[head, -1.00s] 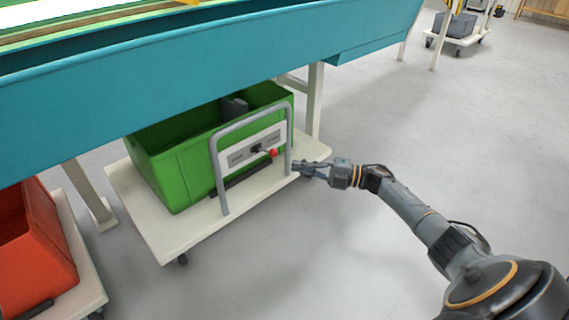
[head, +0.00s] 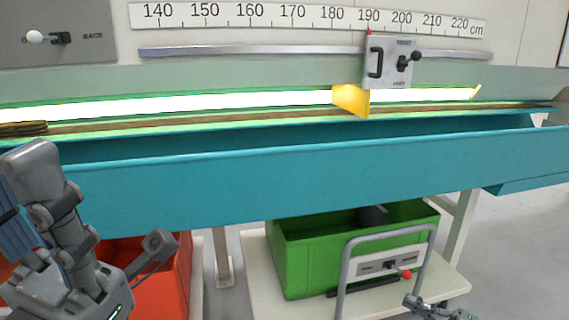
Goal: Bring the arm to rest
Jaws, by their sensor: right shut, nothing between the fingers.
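My right gripper (head: 412,300) shows at the bottom right, in front of the right side of the green bin's cart. It is shut with nothing in it and points up and left, close to the cart's grey handle frame (head: 345,270). I cannot tell whether it touches the cart. Most of the right arm is below the picture. My left arm (head: 65,205) stands folded at the left edge; I do not make out its gripper.
A teal trough (head: 300,180) crosses the view above the carts. A ruler (head: 300,15), a sliding stop (head: 390,65) and a yellow flap (head: 351,99) are above it. A green bin (head: 305,262) and a red bin (head: 160,280) stand below. A red-knobbed lever (head: 405,274) is near my right gripper.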

